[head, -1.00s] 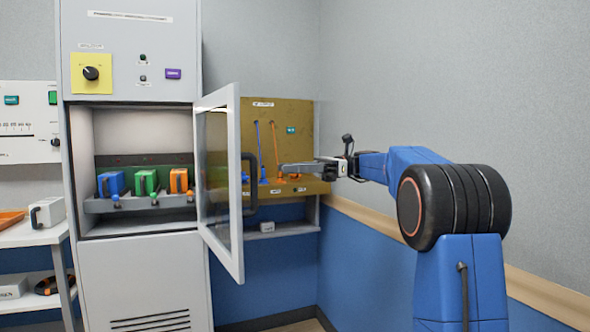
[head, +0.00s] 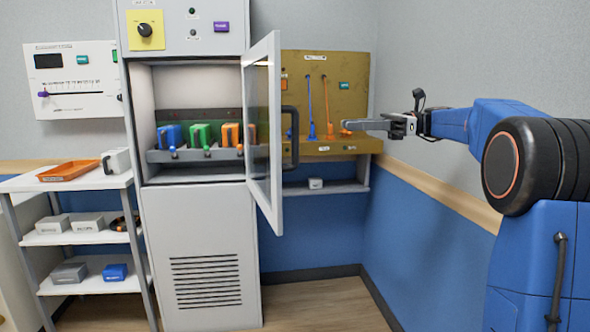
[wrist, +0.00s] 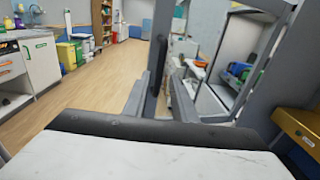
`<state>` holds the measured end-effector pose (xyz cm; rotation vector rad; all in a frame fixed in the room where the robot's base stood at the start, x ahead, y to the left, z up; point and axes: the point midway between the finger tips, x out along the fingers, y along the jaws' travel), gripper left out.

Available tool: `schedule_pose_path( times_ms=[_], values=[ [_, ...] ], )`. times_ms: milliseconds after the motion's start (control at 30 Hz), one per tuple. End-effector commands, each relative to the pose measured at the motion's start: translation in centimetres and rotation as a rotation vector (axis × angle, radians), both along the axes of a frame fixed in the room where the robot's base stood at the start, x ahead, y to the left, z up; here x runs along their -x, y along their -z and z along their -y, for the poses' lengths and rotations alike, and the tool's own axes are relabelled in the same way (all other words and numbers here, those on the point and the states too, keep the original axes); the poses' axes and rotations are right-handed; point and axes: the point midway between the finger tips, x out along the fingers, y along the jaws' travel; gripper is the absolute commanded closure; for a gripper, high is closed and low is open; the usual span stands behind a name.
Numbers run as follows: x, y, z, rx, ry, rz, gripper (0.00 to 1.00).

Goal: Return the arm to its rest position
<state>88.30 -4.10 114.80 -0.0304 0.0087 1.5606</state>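My blue arm reaches in from the right in the head view. My gripper (head: 346,124) points left in front of the yellow-brown panel, with clear space in the picture between its tip and the black door handle (head: 290,137). In the wrist view the two grey fingers of my gripper (wrist: 160,85) stand apart, so it is open, and nothing is held between them. The handle (wrist: 158,62) shows beyond the fingers there. The cabinet door (head: 263,130) stands open toward me.
The cabinet (head: 203,250) holds blue, green and orange blocks on a shelf. The panel (head: 310,85) carries blue and orange rods. A shelf rack (head: 75,184) with an orange tray (head: 69,171) stands left. The wall (head: 450,50) is close behind my arm. Open floor (wrist: 75,90) shows in the wrist view.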

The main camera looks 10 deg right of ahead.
Motion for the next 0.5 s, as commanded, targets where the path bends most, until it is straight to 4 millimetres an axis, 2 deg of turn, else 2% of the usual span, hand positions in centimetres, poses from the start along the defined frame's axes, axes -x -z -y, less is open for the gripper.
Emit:
schedule_pose_path(
  times_ms=[167,300,500],
  values=[
    [3.4,2.3,-3.3,0.131,0.023,0.079,0.75],
    [7.0,5.7,-5.7,0.284,0.031,0.181,0.75],
    [12.7,11.1,-7.7,0.508,0.000,0.347,0.75]
  ],
)
